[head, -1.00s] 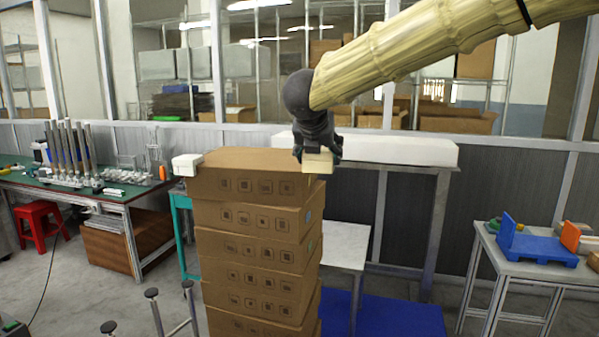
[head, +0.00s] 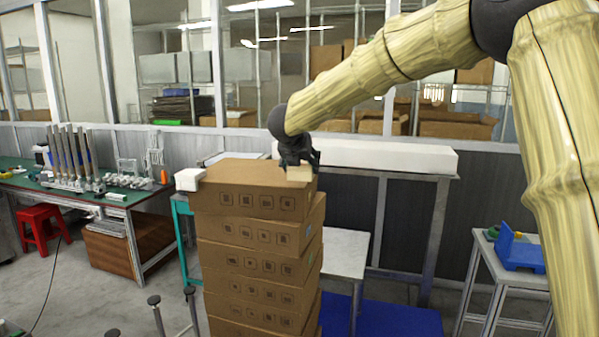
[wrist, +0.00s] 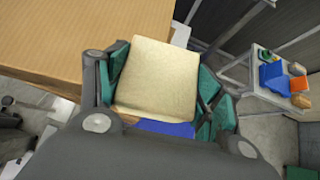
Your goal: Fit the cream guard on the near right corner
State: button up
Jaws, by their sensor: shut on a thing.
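My gripper (head: 299,160) is shut on the cream guard (head: 299,174), a small pale block that fills the space between the green finger pads in the wrist view (wrist: 158,78). It is at the right end of the top carton (head: 225,180) of a tall stack. In the wrist view the carton's top (wrist: 70,35) lies to the left, and the guard and fingers cover its near right corner. I cannot tell whether the guard touches the carton. A white guard (head: 188,179) sits on the top carton's left corner.
A long white block (head: 390,157) lies on a bench behind the stack. A side table at right holds a blue piece (head: 522,256). A green-topped bench (head: 100,190) and a red stool (head: 40,222) stand at left. Metal posts (head: 154,302) rise in front.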

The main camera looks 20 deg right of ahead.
aim_at(300, 187)
jog(key=shift+w, duration=0.3)
notch_tip(300, 187, down, 3)
jog(key=shift+w+p, duration=0.15)
jog(key=shift+p, duration=0.7)
jog(key=shift+f, duration=0.3)
jog(key=shift+f+b, duration=0.65)
jog(key=shift+f, duration=0.05)
jog(key=o, duration=1.1)
jog(key=shift+f, duration=0.15)
